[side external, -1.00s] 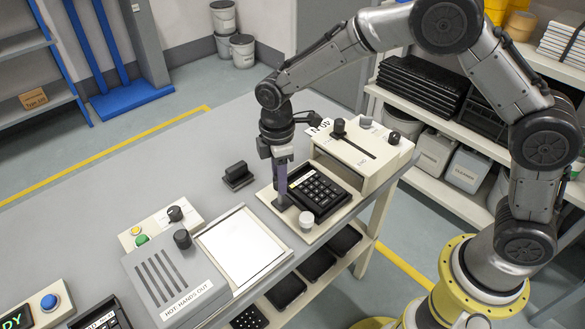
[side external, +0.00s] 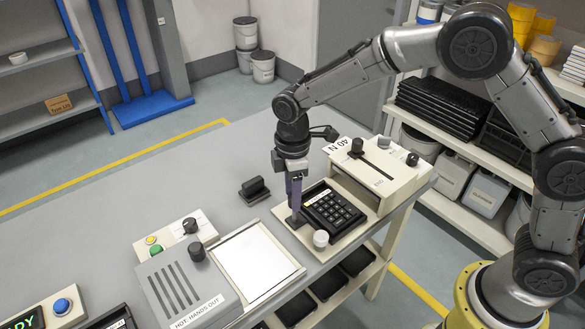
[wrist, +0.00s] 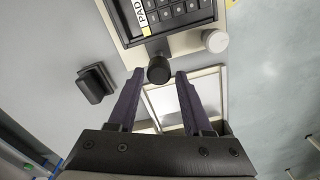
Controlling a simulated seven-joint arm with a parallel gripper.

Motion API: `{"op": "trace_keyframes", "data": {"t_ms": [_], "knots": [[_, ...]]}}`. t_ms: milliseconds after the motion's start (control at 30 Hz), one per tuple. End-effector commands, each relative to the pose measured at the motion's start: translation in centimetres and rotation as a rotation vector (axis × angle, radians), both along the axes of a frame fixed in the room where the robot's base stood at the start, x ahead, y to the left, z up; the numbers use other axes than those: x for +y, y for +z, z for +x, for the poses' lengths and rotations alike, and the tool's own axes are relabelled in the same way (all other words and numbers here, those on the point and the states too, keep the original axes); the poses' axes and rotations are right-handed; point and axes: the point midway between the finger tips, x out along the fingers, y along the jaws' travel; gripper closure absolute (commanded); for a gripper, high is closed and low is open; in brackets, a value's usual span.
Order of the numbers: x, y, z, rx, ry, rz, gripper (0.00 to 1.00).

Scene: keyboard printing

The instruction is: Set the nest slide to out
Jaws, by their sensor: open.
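The nest (side external: 357,222) is a cream plate carrying a black keypad (side external: 332,210) in front of the cream printing unit (side external: 385,175). The wrist view shows part of the keypad (wrist: 180,14) at the top. A round black knob (wrist: 158,69) stands at the nest's near edge. My gripper (side external: 295,208) is low at the nest's left edge, pointing down. In the wrist view, my gripper (wrist: 160,73) is open, with a purple finger on either side of the knob. Whether the fingers touch it cannot be told.
A white round knob (side external: 321,238) stands at the nest's near corner. A small black block (side external: 254,190) lies on the grey table to the left. A white-topped tray (side external: 255,262) and a grey slotted "HOT HANDS OUT" box (side external: 180,287) stand nearer the camera.

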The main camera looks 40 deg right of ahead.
Motion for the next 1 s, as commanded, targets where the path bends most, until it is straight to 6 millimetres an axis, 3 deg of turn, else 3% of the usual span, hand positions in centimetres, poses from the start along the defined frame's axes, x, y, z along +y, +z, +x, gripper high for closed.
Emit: {"op": "trace_keyframes", "data": {"t_ms": [500,700,1000], "knots": [[0.1,10.4,0.0,-0.006,0.001,0.003,0.50],[0.1,12.3,0.0,-0.003,0.001,0.003,0.50],[0.1,12.7,0.0,-0.002,0.001,0.002,0.50]]}}
